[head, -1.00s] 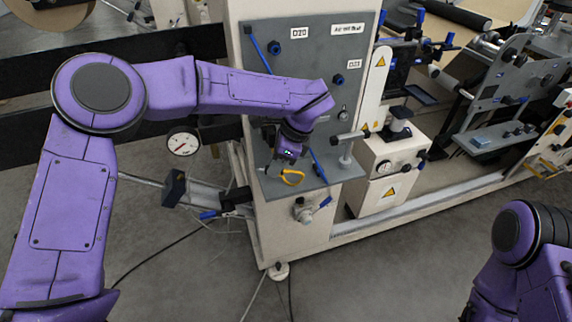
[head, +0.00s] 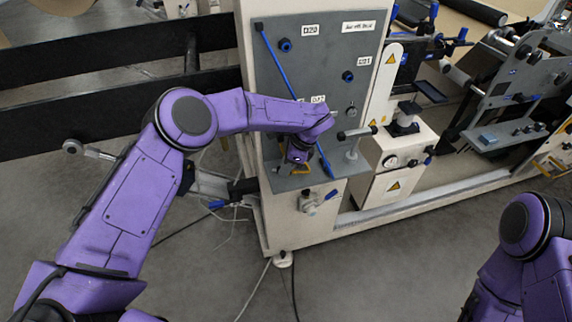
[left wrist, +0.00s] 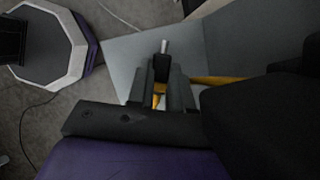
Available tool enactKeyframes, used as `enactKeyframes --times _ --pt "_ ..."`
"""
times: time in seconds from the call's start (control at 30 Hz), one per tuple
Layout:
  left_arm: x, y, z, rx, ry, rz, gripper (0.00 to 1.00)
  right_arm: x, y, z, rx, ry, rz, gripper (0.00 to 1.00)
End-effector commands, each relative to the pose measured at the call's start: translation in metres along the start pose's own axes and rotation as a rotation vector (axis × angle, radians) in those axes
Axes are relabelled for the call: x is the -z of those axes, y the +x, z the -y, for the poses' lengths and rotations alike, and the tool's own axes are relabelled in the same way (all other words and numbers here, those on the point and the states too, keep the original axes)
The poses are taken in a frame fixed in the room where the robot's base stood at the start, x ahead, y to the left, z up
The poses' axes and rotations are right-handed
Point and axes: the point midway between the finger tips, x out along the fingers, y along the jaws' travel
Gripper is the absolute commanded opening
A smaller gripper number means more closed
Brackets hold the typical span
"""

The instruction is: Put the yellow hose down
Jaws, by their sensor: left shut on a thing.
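The yellow hose (left wrist: 210,80) is mostly hidden. In the left wrist view, one length runs to the right over a grey surface, and a short piece shows between my left gripper's fingers (left wrist: 161,92), which are shut on it. A dark fitting with a pale metal tip (left wrist: 164,47) sticks out beyond the fingers. In the head view, my left gripper (head: 290,167) is just above the grey ledge at the foot of the panel, with a little yellow beside it. I cannot tell whether the hose touches the ledge. My right gripper is out of view.
A valve with a blue handle (head: 312,203) is below the ledge (head: 318,178).

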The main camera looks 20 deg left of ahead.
Motion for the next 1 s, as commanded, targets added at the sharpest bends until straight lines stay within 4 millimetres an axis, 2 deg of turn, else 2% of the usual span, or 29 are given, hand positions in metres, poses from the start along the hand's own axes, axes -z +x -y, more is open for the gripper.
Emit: enactKeyframes --times 0.13,0.17,0.2,0.23,0.43,0.53,0.57,0.67,0.9,1.0 --pt "0.002 0.005 0.0 0.0 0.0 0.0 0.0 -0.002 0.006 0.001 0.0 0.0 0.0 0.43" --pt "0.001 0.004 0.0 0.0 0.0 0.0 0.27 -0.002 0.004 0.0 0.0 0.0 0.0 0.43" --pt "0.001 0.003 0.0 0.0 0.0 0.0 0.4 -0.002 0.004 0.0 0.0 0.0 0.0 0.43" --pt "0.001 0.003 0.0 0.0 0.0 0.0 0.46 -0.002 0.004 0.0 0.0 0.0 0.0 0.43" --pt "0.001 0.003 0.0 -0.001 0.0 0.0 0.46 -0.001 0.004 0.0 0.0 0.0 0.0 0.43" --pt "-0.002 -0.005 0.0 0.0 0.0 0.0 0.46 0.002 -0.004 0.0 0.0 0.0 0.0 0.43" --pt "0.0 -0.005 0.0 0.002 0.0 -0.001 0.46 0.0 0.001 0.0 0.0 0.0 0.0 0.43" --pt "0.001 -0.025 0.001 0.004 -0.002 -0.001 0.46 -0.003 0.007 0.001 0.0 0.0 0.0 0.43" --pt "0.001 -0.088 0.001 0.004 -0.002 -0.001 0.46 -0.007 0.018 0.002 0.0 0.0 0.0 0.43" --pt "0.001 -0.106 0.0 0.002 -0.001 0.001 0.46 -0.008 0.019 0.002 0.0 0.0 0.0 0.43"
